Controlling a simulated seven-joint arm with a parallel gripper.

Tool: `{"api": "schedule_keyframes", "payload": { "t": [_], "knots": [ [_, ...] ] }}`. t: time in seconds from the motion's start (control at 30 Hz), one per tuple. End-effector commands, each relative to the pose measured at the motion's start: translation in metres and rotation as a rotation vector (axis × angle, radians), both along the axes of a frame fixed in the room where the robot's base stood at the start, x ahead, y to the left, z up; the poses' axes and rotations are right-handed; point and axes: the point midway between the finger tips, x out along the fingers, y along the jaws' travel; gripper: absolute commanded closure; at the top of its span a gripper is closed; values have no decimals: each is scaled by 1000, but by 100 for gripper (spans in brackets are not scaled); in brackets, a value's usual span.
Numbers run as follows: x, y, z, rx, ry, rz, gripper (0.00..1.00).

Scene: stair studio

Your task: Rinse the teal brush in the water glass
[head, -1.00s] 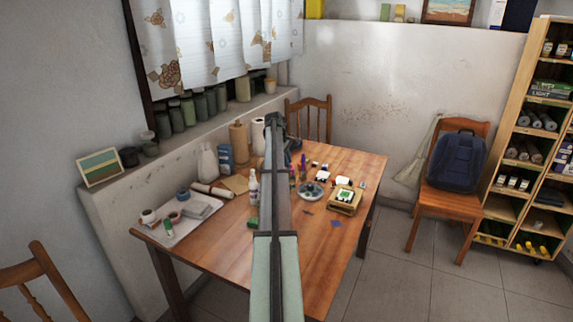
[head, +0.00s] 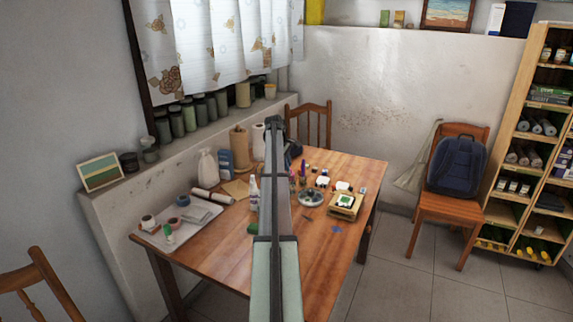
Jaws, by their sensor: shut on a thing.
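My arm runs up the middle of the head view and covers the centre of the wooden table (head: 222,248). My gripper's fingers are hidden behind the arm; only a dark part at its far end shows. I cannot make out the teal brush or the water glass; the arm may hide them. Small upright coloured items (head: 303,168) stand just right of the arm, too small to identify.
A round grey dish (head: 311,198) and a wooden box (head: 345,205) stand right of the arm. A white spray bottle (head: 208,167), paper roll (head: 239,150) and light tray (head: 190,232) are left. The table's front right is mostly clear.

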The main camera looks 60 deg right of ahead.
Motion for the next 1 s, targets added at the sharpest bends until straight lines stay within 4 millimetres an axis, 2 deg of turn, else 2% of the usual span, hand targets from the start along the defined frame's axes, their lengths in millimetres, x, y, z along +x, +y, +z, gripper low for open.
{"api": "schedule_keyframes", "payload": {
  "t": [0.57,1.0],
  "knots": [
    [0,0,3,0,0,0,100],
    [0,0,37,-1,0,0,100]
  ]
}}
